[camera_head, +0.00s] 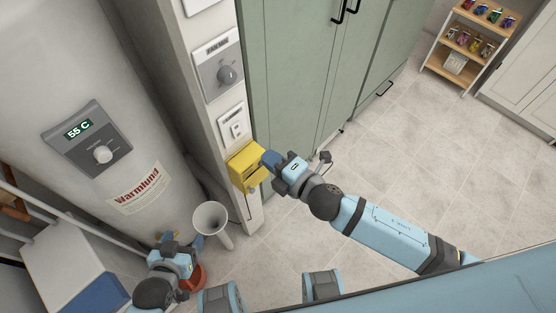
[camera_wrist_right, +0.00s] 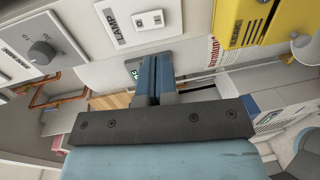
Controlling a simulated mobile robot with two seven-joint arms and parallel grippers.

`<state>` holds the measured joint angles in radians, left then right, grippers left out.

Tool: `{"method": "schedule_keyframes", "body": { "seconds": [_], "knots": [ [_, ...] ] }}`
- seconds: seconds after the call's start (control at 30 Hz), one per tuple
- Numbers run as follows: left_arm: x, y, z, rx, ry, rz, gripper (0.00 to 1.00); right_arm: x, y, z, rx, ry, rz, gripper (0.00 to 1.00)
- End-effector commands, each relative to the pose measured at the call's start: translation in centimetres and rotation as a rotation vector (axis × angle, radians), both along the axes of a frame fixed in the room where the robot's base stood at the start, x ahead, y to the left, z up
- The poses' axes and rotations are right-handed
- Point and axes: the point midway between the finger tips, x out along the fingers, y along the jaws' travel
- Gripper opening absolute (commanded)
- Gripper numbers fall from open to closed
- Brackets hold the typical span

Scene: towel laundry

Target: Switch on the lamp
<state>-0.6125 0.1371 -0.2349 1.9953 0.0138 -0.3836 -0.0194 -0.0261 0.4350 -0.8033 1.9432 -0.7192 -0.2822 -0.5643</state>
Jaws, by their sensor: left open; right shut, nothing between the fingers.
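The lamp switch (camera_head: 236,124) is a small white plate with a rocker on the narrow wall panel, between the grey dial and the yellow box. In the right wrist view it is a white plate marked LAMP (camera_wrist_right: 126,21), just above my fingertips in the picture. My right gripper (camera_head: 268,159) is shut and empty, in front of the yellow box and below the switch in the head view. It also shows in the right wrist view (camera_wrist_right: 155,62), apart from the plate as far as I can tell. My left gripper (camera_head: 176,240) is open at the lower left, by the boiler.
A yellow box (camera_head: 245,168) is mounted just below the switch. A grey dial panel (camera_head: 219,72) sits above it. The boiler (camera_head: 160,130) stands left and green cabinets (camera_head: 295,75) right. A white funnel (camera_head: 211,222) stands low beside my left gripper. The tiled floor (camera_head: 400,150) is clear.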

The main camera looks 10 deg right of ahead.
Motion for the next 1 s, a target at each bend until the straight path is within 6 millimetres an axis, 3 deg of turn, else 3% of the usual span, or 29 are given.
{"method": "schedule_keyframes", "body": {
  "seconds": [0.2, 0.43, 1.0],
  "knots": [
    [-0.1, 0.1, 0.2, 0.004, 0.002, -0.001, 0.72, 3.9, 2.9, -0.4, 0.002, -0.001, 0.0, 0.0],
    [-0.1, 0.1, 0.5, 0.004, 0.001, -0.001, 0.72, 6.5, 4.8, -0.9, 0.0, 0.0, 0.0, 0.0],
    [0.0, 0.1, 0.5, 0.001, -0.006, -0.002, 0.72, 7.3, 5.4, -1.3, 0.004, -0.002, 0.0, 0.0]
  ]
}}
